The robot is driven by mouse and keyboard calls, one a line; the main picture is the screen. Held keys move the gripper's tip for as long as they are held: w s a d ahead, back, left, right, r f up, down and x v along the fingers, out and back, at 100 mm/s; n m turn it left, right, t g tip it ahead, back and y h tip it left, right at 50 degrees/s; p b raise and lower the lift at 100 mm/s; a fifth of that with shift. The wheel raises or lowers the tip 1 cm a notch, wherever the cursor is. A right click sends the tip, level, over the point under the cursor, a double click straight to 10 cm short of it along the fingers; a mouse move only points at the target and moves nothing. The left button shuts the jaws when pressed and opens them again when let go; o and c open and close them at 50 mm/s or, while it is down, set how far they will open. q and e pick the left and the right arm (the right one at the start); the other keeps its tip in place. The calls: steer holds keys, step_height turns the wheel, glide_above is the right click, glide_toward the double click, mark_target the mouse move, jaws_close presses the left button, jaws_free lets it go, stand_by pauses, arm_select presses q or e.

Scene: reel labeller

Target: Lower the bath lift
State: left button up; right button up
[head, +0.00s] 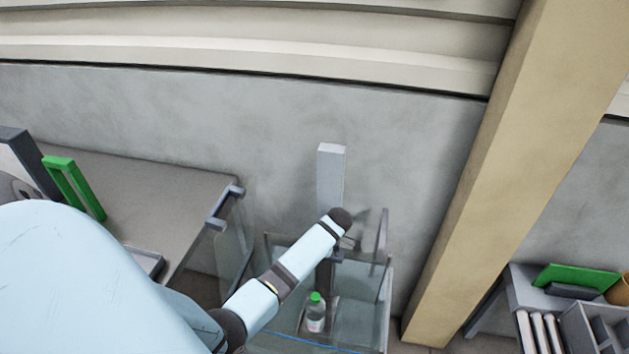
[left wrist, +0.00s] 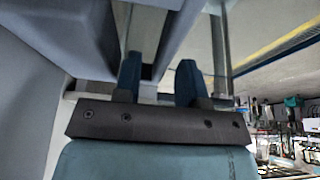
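The bath is a clear-walled tank (head: 376,312) on the floor. A grey post (head: 330,180), which looks like the lift's column, rises at its back. A clear bottle with a green cap (head: 315,318) stands upright inside the tank, low down. My left arm reaches over the tank, with its gripper (head: 352,242) beside the post, partly hidden by the wrist. In the left wrist view the two blue fingers (left wrist: 158,75) are apart, with a grey bar (left wrist: 187,30) close beyond them; whether they touch it I cannot tell. My right gripper is out of view.
A grey table (head: 175,190) with a green frame (head: 75,186) stands at left. A tan pillar (head: 510,170) rises right of the tank. Beyond it is a bench (head: 520,288) with a green panel (head: 577,276). A concrete wall closes the back.

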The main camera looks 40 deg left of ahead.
arm_select(q)
steer(key=b+v, duration=0.1)
steer(key=v, duration=1.3)
steer(key=shift+f, duration=0.2)
